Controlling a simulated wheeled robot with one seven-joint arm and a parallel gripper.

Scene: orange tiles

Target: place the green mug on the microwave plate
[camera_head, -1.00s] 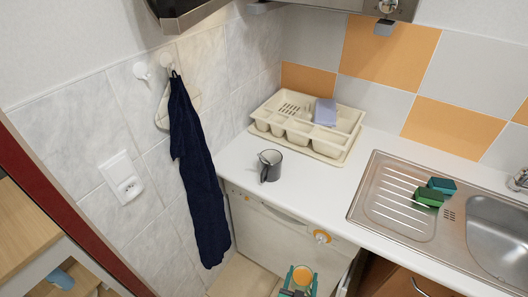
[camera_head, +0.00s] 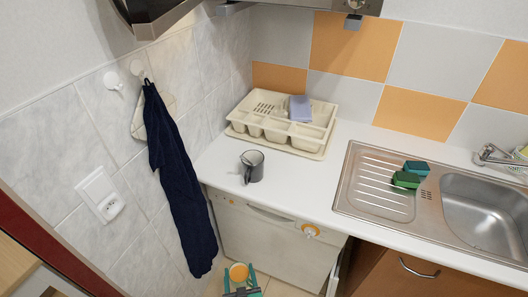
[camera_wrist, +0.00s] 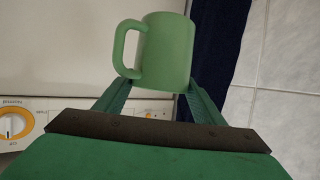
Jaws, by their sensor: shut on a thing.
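A green mug (camera_wrist: 168,52) is in the wrist view, with its handle on the left side. My gripper (camera_wrist: 160,86) is shut on it, with the two green fingers at its lower part. In the head view my gripper (camera_head: 241,288) is low at the bottom edge, in front of the white appliance under the counter. I cannot clearly make out the green mug there. No microwave plate can be identified in either view.
A grey mug (camera_head: 252,166) stands on the white counter (camera_head: 300,185), near a cream dish rack (camera_head: 325,133). Sponges (camera_head: 407,179) lie by the sink (camera_head: 485,215). A dark towel (camera_head: 178,185) hangs on the left wall. The white appliance (camera_head: 255,240) has an orange knob.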

